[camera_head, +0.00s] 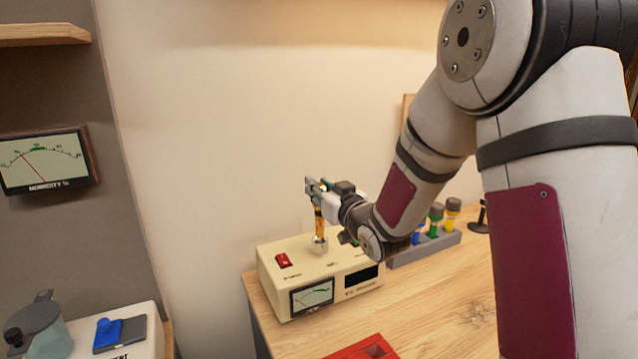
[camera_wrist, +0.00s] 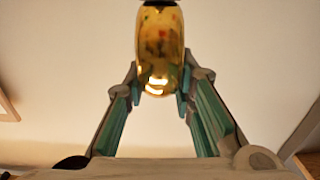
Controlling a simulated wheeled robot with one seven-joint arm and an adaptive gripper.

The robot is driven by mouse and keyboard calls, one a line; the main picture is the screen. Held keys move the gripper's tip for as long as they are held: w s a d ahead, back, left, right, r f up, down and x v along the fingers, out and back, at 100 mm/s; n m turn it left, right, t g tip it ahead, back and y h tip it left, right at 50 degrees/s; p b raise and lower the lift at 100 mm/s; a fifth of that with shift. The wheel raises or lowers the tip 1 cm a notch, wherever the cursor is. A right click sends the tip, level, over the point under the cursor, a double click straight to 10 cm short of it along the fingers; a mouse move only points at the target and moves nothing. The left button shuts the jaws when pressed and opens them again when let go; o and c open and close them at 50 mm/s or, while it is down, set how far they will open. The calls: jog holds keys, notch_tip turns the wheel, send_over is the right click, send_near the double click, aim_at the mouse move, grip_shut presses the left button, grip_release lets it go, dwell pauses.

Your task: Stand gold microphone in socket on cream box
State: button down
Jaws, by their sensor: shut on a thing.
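The gold microphone (camera_head: 319,220) is upright over the cream box (camera_head: 273,260) in the head view. My gripper (camera_head: 318,187) is shut on its upper part. In the wrist view the shiny gold body (camera_wrist: 161,50) sits between the two fingertips of my gripper (camera_wrist: 160,90). The lower end of the microphone meets a pale socket (camera_head: 319,245) on top of the box. I cannot tell whether it is fully seated. The box also bears a red switch (camera_head: 284,260) and a meter on its front.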

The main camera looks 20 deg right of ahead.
jog(key=shift+f+b, duration=1.05)
jog(key=shift+f, duration=0.65)
jog(key=c, duration=1.3)
grip_release()
jog(key=shift+f, duration=0.1)
jog(key=shift+s+d, duration=0.25)
jog(key=shift+s, duration=1)
jog(key=shift+s+d, duration=0.25)
jog(key=shift+s, duration=0.95)
jog(key=shift+s+d, duration=0.25)
jog(key=shift+s, duration=1)
